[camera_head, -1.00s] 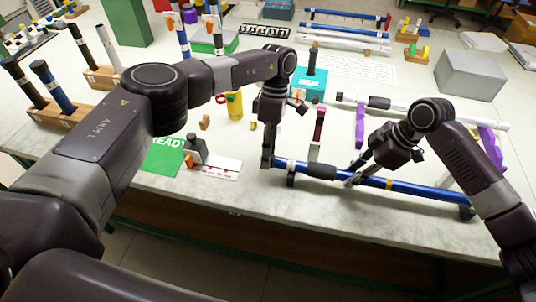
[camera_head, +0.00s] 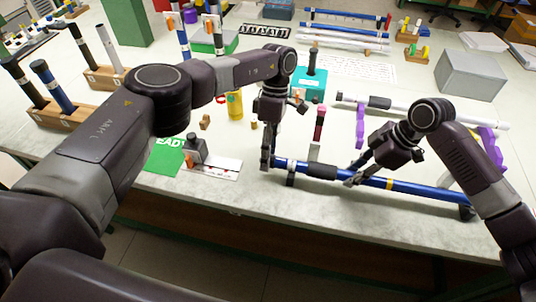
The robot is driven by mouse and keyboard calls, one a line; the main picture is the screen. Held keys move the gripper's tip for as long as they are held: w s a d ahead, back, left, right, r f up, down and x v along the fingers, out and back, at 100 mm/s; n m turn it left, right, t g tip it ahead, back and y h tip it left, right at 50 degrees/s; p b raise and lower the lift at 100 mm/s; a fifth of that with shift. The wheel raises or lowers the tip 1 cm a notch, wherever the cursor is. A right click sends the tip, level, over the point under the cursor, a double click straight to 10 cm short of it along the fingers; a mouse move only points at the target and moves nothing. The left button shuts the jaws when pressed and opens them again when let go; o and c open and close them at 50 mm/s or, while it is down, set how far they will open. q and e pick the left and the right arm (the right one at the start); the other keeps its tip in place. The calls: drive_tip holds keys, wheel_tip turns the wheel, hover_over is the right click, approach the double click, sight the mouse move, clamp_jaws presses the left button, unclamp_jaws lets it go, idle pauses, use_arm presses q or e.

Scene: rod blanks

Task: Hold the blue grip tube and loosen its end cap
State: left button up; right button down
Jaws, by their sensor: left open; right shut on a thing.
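The blue grip tube (camera_head: 415,188) lies level near the front edge of the table, with a black grip sleeve (camera_head: 321,172) and a yellow band. Its left end, where the end cap (camera_head: 280,163) shows blue and white, is partly covered by my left gripper. My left gripper (camera_head: 268,161) is open, with its fingers pointing down at that end; whether they touch it is hard to tell. My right gripper (camera_head: 352,181) is shut on the tube just right of the sleeve.
Dark supports stand under the tube near both ends. Behind it are purple stands (camera_head: 360,127) with a white tube (camera_head: 416,109). A green READY mat (camera_head: 165,157) and a white card (camera_head: 222,171) lie to the left. A grey box (camera_head: 470,73) stands at the back right.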

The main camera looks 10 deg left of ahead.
sight(278, 162)
use_arm(q)
drive_tip(key=v, duration=0.7)
drive_tip(key=shift+r, duration=0.25)
drive_tip(key=shift+w, duration=0.1)
drive_tip(key=shift+m+h, duration=0.4)
drive_tip(key=shift+h, duration=0.5)
drive_tip(key=s+d+f, duration=0.2)
drive_tip(key=s+f, duration=0.1)
drive_tip(key=shift+d+f, duration=0.15)
drive_tip(key=shift+d, duration=0.05)
drive_tip(key=shift+s+d+h, duration=0.25)
drive_tip(key=shift+h, duration=0.05)
drive_tip(key=shift+s+d+r+h, duration=0.15)
drive_tip(key=shift+s+r+h, duration=0.15)
drive_tip(key=shift+h, duration=0.2)
drive_tip(key=shift+s+a+r+t+h, duration=0.35)
drive_tip(key=shift+a+t, duration=0.1)
drive_tip(key=shift+t, duration=0.25)
drive_tip(key=a+r+t, duration=0.5)
drive_tip(key=a+r, duration=0.1)
drive_tip(key=a, duration=0.1)
drive_tip(key=shift+h, duration=0.25)
drive_tip(key=x, duration=1.1)
drive_tip(key=shift+s+f, duration=0.25)
drive_tip(key=shift+f, duration=0.15)
